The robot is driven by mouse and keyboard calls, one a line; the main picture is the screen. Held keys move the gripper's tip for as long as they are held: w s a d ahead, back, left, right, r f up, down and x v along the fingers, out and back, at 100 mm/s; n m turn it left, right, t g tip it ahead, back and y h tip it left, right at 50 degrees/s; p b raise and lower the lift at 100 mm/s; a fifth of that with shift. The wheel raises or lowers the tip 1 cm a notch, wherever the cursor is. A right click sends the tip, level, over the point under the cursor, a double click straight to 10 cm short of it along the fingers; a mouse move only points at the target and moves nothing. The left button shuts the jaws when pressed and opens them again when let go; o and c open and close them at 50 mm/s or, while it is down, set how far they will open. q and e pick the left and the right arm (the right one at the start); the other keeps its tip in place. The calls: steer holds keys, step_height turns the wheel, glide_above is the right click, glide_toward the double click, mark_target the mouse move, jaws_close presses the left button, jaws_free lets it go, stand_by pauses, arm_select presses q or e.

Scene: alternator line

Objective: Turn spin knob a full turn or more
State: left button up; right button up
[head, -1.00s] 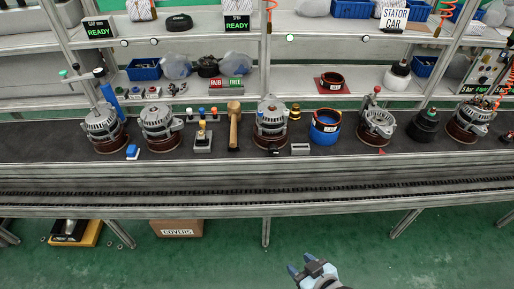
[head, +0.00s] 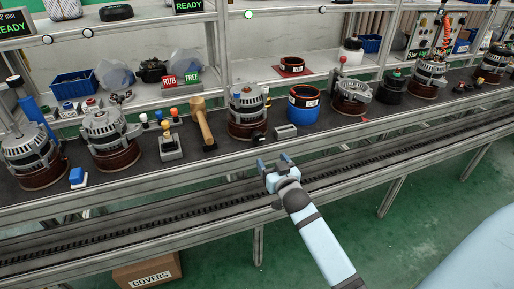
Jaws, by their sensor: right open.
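My right gripper (head: 275,164) is open and empty, with its fingers pointing away from me over the near edge of the line. Beyond it stands an alternator (head: 247,112) on a brown round base. Another alternator (head: 352,96), right of the blue ring, has a post with a red ball-shaped knob (head: 342,60) beside it. I cannot tell for certain which part is the spin knob. My gripper touches none of these. My left gripper is not in view.
A metal rail (head: 150,190) runs along the front. A COVERS box (head: 147,270) sits below.

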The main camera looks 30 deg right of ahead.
mark_target(259, 140)
arm_select(q)
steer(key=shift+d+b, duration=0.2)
steer(key=shift+b, duration=0.5)
arm_select(e)
steer(key=x, duration=1.3)
steer(key=shift+w+r, duration=0.1)
steer(key=shift+w, duration=0.1)
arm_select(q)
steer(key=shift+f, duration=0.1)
arm_select(e)
steer(key=shift+c, duration=0.4)
steer(key=c, duration=0.8)
steer(key=shift+r+n+p, duration=0.15)
steer(key=shift+n+p, duration=0.25)
steer(key=shift+p, duration=0.1)
steer(key=shift+c, duration=0.2)
steer(key=shift+n+p, duration=0.3)
steer(key=shift+n, duration=0.3)
steer(key=shift+f+n, duration=0.2)
steer(key=shift+n, duration=0.7)
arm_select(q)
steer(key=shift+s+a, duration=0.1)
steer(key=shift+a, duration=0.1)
